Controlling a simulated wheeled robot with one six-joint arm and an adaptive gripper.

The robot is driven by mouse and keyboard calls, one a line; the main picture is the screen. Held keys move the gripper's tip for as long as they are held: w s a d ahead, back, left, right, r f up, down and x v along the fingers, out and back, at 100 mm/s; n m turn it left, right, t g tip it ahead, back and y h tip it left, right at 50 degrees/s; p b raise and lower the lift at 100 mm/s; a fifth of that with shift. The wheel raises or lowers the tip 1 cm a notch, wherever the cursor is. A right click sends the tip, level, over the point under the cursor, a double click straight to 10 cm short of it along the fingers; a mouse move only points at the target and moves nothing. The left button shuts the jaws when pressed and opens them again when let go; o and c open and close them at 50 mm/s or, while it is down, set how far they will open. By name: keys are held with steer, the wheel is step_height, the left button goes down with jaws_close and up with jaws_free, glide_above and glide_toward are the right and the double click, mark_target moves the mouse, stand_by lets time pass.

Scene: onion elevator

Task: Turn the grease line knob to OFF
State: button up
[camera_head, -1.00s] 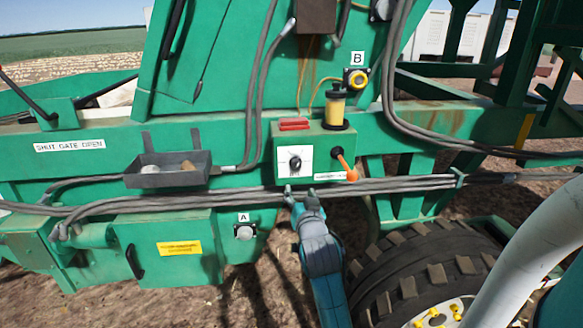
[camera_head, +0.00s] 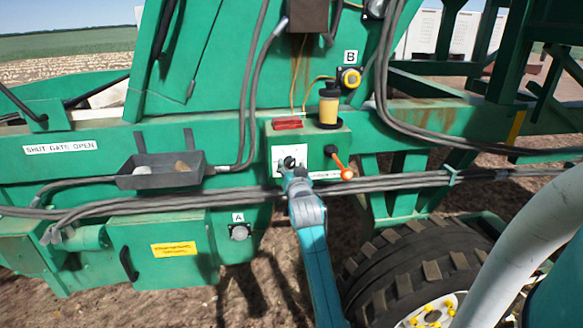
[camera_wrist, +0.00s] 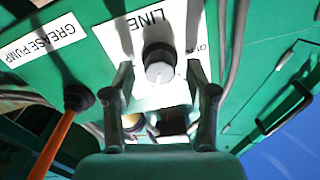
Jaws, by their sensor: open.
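The grease line knob (camera_head: 289,162) is a black dial with a pale face on a white plate (camera_head: 305,157), set on a green box. In the wrist view the knob (camera_wrist: 159,64) stands on the plate marked LINE, and the lettering appears upside down. Part of another label shows at the plate's right edge. My gripper (camera_head: 292,172) is in front of the plate, just below the knob, and covers its lower part. In the wrist view my gripper (camera_wrist: 161,80) is open and empty, with the knob between and just beyond its fingertips. I see no clear contact.
An orange-handled lever (camera_head: 341,165) sticks out right of the plate, close to my gripper; it also shows beside the GREASE PUMP label (camera_wrist: 42,39). Grey hoses (camera_head: 400,183) run below. A yellow reservoir (camera_head: 329,105) stands above. A tray (camera_head: 160,172) hangs at left.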

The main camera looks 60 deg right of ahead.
steer(key=shift+w+d, duration=0.1)
steer(key=shift+c, duration=0.2)
jaws_close()
